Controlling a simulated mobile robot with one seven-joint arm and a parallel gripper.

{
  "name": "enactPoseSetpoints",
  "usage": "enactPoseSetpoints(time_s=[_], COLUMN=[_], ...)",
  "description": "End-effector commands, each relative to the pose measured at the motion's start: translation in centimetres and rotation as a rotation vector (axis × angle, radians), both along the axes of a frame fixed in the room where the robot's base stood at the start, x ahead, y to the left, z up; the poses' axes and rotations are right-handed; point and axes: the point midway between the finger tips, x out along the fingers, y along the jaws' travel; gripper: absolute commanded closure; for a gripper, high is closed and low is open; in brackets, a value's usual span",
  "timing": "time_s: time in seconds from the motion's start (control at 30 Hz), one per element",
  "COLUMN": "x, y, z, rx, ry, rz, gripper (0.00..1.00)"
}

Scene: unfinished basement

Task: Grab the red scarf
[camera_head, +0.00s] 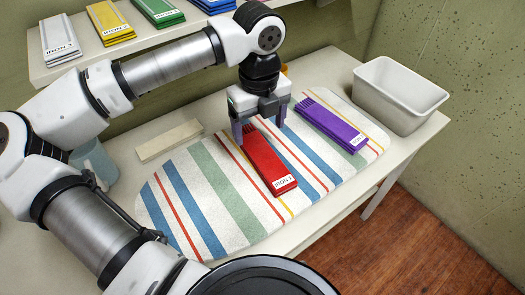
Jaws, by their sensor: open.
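The red scarf (267,163) lies folded on the striped ironing mat (225,190), with a white label reading IRON at its near end. My gripper (260,132) is open and points down over the far end of the red scarf. Its two fingers show on either side of that end. I cannot tell whether the fingers touch the scarf or the mat. A folded purple scarf (331,124) with a similar label lies to the right on the same mat.
A white bin (398,95) stands at the table's right end. A mug (93,163) and a pale flat block (169,139) are at the left. A shelf (105,47) above holds folded white, yellow, green and blue cloths. The mat's near part is clear.

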Motion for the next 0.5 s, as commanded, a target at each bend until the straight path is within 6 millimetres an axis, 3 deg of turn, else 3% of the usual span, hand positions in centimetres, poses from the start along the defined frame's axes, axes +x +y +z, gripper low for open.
enactPoseSetpoints(time_s=[0.5], x=[-0.3], y=[-0.5], z=[-5.4], rx=[-0.003], ry=[0.004], rz=[-0.002], gripper=[0.2])
